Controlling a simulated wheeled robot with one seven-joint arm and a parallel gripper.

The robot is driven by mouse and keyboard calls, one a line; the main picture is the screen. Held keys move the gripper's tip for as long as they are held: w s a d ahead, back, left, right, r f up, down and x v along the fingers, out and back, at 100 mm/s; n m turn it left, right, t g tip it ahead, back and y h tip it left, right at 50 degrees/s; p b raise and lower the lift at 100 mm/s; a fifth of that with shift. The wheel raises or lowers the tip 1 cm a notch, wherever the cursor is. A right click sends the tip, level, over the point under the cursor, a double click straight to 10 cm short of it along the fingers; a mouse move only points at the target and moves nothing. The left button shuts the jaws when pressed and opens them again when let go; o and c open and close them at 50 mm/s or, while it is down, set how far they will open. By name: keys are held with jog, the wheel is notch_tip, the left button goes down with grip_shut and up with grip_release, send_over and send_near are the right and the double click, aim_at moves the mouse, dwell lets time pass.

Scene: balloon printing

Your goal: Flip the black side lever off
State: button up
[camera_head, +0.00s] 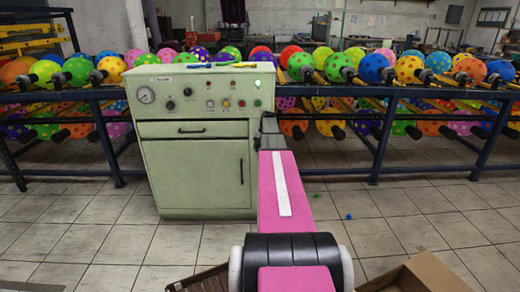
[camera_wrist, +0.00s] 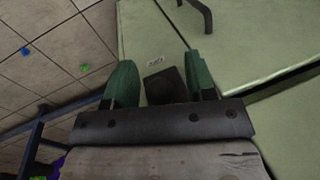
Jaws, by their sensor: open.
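The pale green control cabinet (camera_head: 190,180) stands left of centre in the head view, and its green panels (camera_wrist: 255,75) fill much of the wrist view. A black block (camera_wrist: 165,86), which looks like the side lever or its mount, sits on the panel beside a small white label (camera_wrist: 155,61). Its on or off position cannot be told. My gripper (camera_wrist: 161,82) is open, with one green finger on each side of the block; contact cannot be told. In the head view my arm hides most of the gripper at the cabinet's right edge.
Racks of dotted balloons (camera_head: 410,70) on a dark blue frame (camera_head: 380,140) stand on both sides of the cabinet. A cardboard box (camera_head: 425,275) lies at the lower right. A dark handle (camera_wrist: 205,14) shows on the panel.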

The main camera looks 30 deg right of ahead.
jog(key=shift+a+f, duration=0.1)
jog(key=shift+f, duration=0.3)
grip_shut()
